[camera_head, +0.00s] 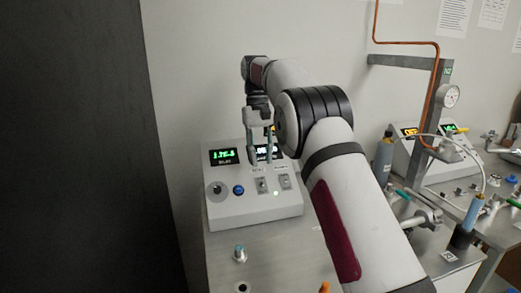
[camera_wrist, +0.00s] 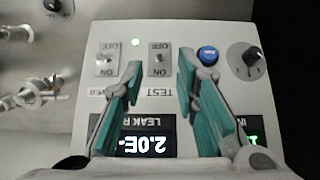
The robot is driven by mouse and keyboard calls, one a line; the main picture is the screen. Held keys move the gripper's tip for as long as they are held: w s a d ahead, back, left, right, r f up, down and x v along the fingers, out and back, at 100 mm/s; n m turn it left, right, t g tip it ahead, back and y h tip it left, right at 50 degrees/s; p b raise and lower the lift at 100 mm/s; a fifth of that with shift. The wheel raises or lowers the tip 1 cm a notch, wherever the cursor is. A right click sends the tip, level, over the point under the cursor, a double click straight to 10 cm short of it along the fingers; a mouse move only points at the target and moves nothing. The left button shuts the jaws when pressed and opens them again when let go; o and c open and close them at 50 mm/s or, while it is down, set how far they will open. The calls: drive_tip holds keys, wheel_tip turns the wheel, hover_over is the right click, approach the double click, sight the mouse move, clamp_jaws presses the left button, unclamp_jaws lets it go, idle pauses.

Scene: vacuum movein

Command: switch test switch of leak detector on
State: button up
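The leak detector (camera_head: 250,208) is a light grey sloped console on the metal bench, left of my arm. Its test switch (camera_head: 262,185) is a small toggle right of the blue button; in the upside-down wrist view the test switch (camera_wrist: 158,58) sits above the TEST label, with OFF and ON marks. I cannot tell for sure which way its lever tips. My gripper (camera_head: 262,161) points down over the panel, just behind the test switch. In the wrist view my gripper (camera_wrist: 159,62) has its two teal fingers apart, empty, on either side of the switch's column.
A dark wall (camera_head: 90,150) stands left. Pipes and a gauge (camera_head: 449,95) are at right.

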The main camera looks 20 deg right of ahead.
drive_tip(key=shift+v, duration=1)
drive_tip(key=shift+r, duration=0.1)
